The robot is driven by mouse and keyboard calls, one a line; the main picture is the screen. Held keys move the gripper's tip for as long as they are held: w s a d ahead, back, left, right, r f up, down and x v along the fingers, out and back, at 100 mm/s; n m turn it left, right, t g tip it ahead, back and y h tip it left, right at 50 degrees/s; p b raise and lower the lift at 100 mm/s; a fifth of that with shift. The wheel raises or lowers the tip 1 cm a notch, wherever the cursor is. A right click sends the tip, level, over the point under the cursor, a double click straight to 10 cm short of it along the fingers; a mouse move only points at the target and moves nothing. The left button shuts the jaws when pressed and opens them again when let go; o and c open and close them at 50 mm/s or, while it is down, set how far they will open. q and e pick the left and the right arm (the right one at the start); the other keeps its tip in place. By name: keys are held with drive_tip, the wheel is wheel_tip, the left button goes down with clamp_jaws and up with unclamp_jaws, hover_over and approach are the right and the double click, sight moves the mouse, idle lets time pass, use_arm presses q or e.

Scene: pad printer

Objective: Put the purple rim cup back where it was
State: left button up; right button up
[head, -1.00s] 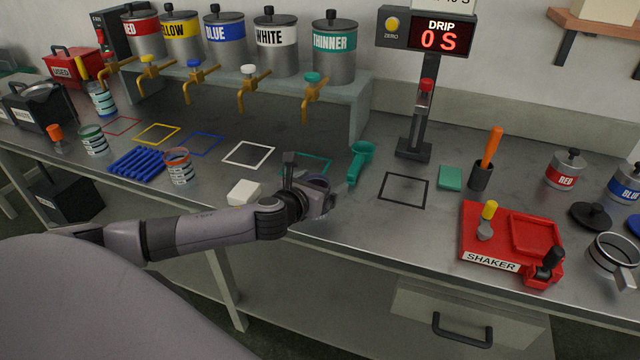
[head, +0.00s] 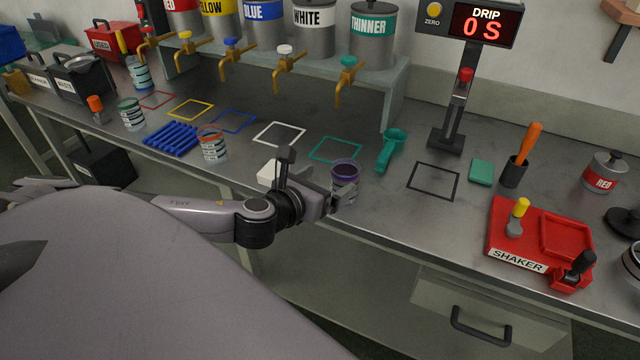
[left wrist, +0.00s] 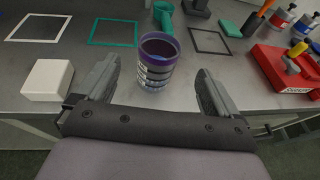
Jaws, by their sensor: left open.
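The purple rim cup (head: 345,177) stands upright on the steel bench near its front edge, just in front of the green outlined square. It has a purple rim and a banded body, and shows dark contents. In the left wrist view the cup (left wrist: 156,62) stands between and slightly beyond the fingers. My left gripper (head: 338,196) is open beside the cup, and its fingers (left wrist: 152,88) have gaps on both sides of the cup. In the head view the gripper hides part of the cup's lower left side. My right gripper is not in view.
A white block (head: 269,172) lies left of my left gripper. A green scoop (head: 390,150) lies behind and right of the cup. The green outline (head: 335,150) and black outline (head: 433,181) are empty. An orange rim cup (head: 213,147) stands by a blue rack (head: 171,139).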

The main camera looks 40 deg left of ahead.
use_arm(q)
drive_tip(key=s+d+f+n+g+h, duration=0.1)
drive_tip(key=s+d+f+n, duration=0.5)
drive_tip(key=n, duration=1)
drive_tip(key=s+d+f+n+g+h, duration=0.2)
drive_tip(key=s+d+f+n, duration=0.5)
drive_tip(key=s+f+n, duration=0.4)
wheel_tip(320, 180, down, 3)
drive_tip(key=n+g, duration=0.1)
drive_tip(key=n, duration=0.4)
drive_tip(key=shift+d+n, duration=0.2)
drive_tip(key=shift+n, duration=0.2)
drive_tip(key=shift+s+r, duration=0.1)
drive_tip(key=shift+r, duration=0.05)
drive_tip(key=shift+r, duration=0.1)
